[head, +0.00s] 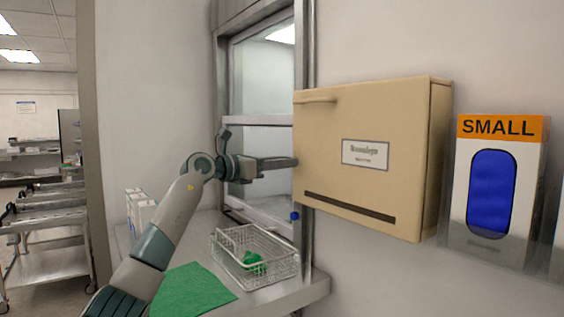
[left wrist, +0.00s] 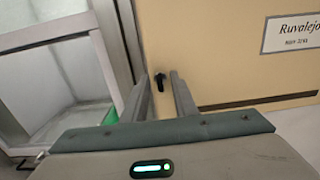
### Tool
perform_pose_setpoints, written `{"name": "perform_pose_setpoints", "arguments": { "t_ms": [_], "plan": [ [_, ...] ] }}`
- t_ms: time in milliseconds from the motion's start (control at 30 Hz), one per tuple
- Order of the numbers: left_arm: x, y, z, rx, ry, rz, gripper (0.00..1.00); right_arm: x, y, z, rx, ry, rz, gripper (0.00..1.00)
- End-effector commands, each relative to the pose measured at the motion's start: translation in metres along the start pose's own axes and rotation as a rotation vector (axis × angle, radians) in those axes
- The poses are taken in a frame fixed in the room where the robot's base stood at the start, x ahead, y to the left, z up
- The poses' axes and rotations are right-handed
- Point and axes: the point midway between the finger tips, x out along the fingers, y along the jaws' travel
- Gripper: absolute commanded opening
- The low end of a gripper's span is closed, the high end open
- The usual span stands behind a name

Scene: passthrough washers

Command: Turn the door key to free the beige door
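The beige door (head: 330,140) is the front of a box-shaped cabinet on the wall, with a white label in the middle. It also fills the upper right of the left wrist view (left wrist: 215,60). A small black key (left wrist: 159,82) sits on the door near its left edge; in the head view I cannot make it out. My left gripper (head: 293,162) reaches the door's left edge. In the left wrist view its two fingers (left wrist: 160,88) are apart, with the key showing between their tips. I cannot tell whether either finger touches it. My right gripper is not in view.
A handle (head: 316,99) is at the door's top left and a dark slot (head: 350,207) runs along its bottom. A metal-framed window (head: 262,125) is left of it. Below, a wire basket (head: 270,272) and green cloth (head: 190,291) lie on the shelf. A glove box (head: 493,190) hangs right.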

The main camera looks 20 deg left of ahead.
Motion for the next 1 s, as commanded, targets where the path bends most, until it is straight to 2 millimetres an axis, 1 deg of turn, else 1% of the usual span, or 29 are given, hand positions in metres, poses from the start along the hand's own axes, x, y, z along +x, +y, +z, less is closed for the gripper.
{"name": "perform_pose_setpoints", "arguments": {
  "t_ms": [67,100,200,467,667,867,1000],
  "plan": [
    [-0.0001,0.0,0.0,0.0,0.0,0.0,0.26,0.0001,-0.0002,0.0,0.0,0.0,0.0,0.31],
    [-0.0002,0.0,0.0,0.0,0.0,0.0,0.21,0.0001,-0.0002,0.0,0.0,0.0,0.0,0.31],
    [-0.0002,0.0,0.0,0.0,0.0,0.0,0.0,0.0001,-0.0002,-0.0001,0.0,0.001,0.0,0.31],
    [-0.0003,0.0,0.0001,-0.004,0.0,0.0,0.0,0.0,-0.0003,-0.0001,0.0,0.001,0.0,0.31],
    [-0.0004,0.0004,0.0003,-0.039,0.0,0.0,0.0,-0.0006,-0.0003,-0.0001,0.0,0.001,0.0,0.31],
    [-0.0005,0.0008,0.0003,-0.13,0.001,0.0,0.0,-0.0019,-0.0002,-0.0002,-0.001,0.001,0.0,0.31],
    [-0.0009,0.0019,0.0008,-0.227,0.0,0.002,0.0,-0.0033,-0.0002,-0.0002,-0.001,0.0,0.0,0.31]
  ]
}}
